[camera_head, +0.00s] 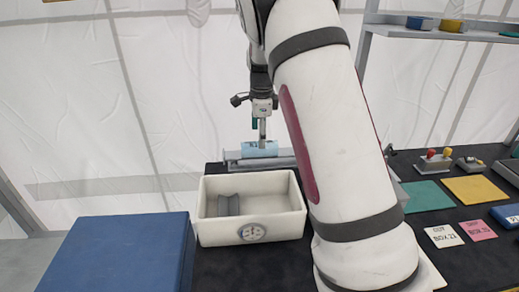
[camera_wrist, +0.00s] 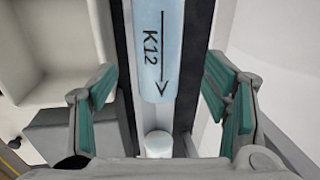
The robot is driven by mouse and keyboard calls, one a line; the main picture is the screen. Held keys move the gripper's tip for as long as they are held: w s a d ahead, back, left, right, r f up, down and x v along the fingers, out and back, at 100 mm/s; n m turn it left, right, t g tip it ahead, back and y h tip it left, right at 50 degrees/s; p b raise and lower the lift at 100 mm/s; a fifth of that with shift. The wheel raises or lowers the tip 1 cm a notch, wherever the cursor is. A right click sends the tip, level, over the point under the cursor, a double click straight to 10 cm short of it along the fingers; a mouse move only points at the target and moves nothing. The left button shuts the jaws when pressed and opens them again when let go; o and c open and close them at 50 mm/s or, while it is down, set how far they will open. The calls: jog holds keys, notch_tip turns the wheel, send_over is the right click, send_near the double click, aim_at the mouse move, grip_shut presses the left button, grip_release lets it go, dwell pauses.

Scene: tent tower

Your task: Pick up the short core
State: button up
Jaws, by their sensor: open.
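A light-blue cylinder marked K12 with an arrow (camera_wrist: 161,50) lies in a long grey channel (camera_wrist: 128,110) in the wrist view. A paler, short round-ended piece (camera_wrist: 158,145) sits in the same channel, with a gap between them. I cannot tell for sure which is the short core. My gripper (camera_wrist: 160,85) is open, with teal-padded fingers on either side of the channel and nothing visibly gripped. In the head view my gripper (camera_head: 262,130) is above the channel at a light-blue piece (camera_head: 258,149); contact is unclear.
A white tray (camera_head: 252,230) with a dial on its front stands in front of the channel. A blue box (camera_head: 125,255) is at the left. Green (camera_head: 425,196) and yellow (camera_head: 474,189) mats lie right of my arm.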

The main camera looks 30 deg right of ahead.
jog(key=shift+w+f+p, duration=0.15)
jog(key=shift+f+p, duration=0.2)
jog(key=shift+f, duration=1)
jog(key=shift+w+f+p, duration=0.1)
jog(key=shift+f+p, duration=0.2)
jog(key=shift+f, duration=1.05)
jog(key=shift+c, duration=0.5)
jog(key=shift+d, duration=0.1)
jog(key=c, duration=1.4)
